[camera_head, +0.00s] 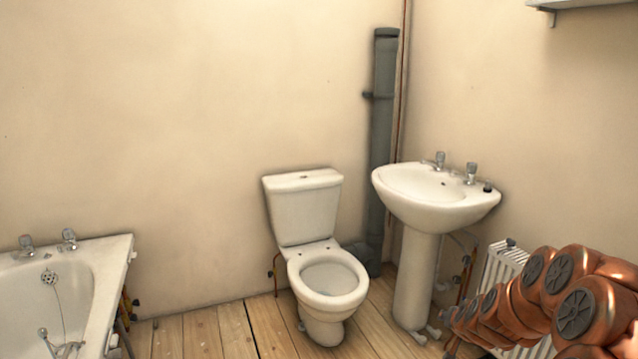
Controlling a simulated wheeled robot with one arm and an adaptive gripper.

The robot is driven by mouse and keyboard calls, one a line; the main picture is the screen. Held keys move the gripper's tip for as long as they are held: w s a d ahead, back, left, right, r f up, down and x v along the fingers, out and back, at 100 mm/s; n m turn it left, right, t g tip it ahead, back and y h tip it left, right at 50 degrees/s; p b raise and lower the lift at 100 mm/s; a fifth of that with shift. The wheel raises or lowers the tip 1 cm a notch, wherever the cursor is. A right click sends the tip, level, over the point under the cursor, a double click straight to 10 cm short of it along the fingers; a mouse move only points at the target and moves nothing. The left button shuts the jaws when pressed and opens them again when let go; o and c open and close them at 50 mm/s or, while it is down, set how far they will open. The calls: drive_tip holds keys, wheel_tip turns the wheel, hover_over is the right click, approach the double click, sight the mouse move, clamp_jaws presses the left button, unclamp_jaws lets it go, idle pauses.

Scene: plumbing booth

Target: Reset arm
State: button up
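My copper-coloured arm (560,290) with dark round joint caps shows at the lower right. It is folded, and its joints get smaller toward the left, in front of the radiator. A small dark part shows low at the arm's far end, near the bottom edge of the picture. It may be part of my gripper, but no fingers can be made out. I cannot see whether the gripper is open or shut, or whether it holds anything.
A white radiator (500,266) stands behind my arm. A pedestal basin (437,199) stands to its left, then a toilet (327,279) and a bath (105,275) at far left. A grey pipe (382,150) runs up the corner. Bare floorboards (205,330) lie between bath and toilet.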

drive_tip(key=s+a+r+n+g+y, duration=0.2)
drive_tip(key=s+a+r+g, duration=0.1)
drive_tip(key=s+a, duration=0.6)
drive_tip(key=s+a+r+n+g+y, duration=0.2)
drive_tip(key=s+a+r+g, duration=0.1)
drive_tip(key=s+a, duration=0.55)
drive_tip(key=s+a+r+n+g+h, duration=0.1)
drive_tip(key=s+r+g, duration=0.2)
drive_tip(key=s, duration=1.2)
drive_tip(key=s+r+n+g+h, duration=0.1)
drive_tip(key=s+r+g, duration=0.2)
drive_tip(key=s, duration=1.1)
drive_tip(key=s+p+v, duration=0.2)
drive_tip(key=p+v, duration=0.7)
drive_tip(key=s+r+p+v, duration=0.1)
drive_tip(key=s+p+v, duration=0.1)
drive_tip(key=p+v, duration=0.7)
drive_tip(key=shift+w+a+t, duration=0.2)
drive_tip(key=shift+a+t, duration=0.05)
drive_tip(key=shift+t, duration=0.15)
